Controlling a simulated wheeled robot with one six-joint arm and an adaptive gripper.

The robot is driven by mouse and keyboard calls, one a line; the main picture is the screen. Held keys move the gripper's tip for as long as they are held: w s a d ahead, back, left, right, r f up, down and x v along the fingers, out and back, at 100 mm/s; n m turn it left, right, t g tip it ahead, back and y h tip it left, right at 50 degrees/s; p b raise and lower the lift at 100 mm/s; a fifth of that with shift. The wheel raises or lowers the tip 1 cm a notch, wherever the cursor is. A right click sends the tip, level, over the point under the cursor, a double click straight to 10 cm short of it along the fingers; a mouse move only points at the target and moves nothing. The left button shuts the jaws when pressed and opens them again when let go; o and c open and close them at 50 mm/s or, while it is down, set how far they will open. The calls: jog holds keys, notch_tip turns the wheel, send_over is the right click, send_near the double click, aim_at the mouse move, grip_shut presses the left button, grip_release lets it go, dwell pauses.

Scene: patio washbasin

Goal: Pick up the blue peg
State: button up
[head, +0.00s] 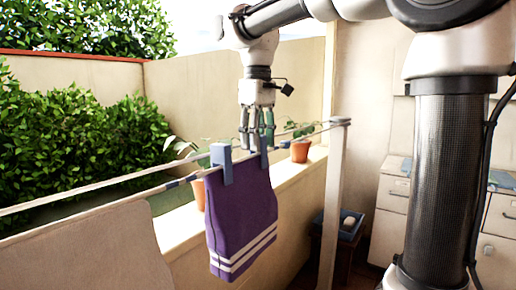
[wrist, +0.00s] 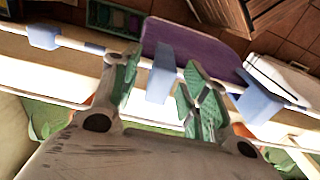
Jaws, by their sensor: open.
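A purple towel (head: 243,220) with white stripes hangs on a clothesline; it also shows in the wrist view (wrist: 205,48). A blue peg (head: 263,158) clips its top edge on the right, just under my gripper (head: 257,138). A second blue peg (head: 222,165) clips the towel further left. In the wrist view, my gripper (wrist: 160,98) is open, with one green-padded finger on each side of a blue peg (wrist: 160,78). I cannot tell whether either finger touches it. Another blue peg (wrist: 258,105) is outside the right finger.
The clothesline runs to a pale post (head: 333,200). Another blue piece (wrist: 43,35) sits on the line at the wrist view's left. Potted plants (head: 300,150) stand on the low wall behind. A pale cloth (head: 75,250) hangs at left; drawers (head: 393,192) stand at right.

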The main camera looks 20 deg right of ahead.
jog(key=shift+f, duration=0.15)
jog(key=shift+c, duration=0.2)
jog(key=c, duration=0.8)
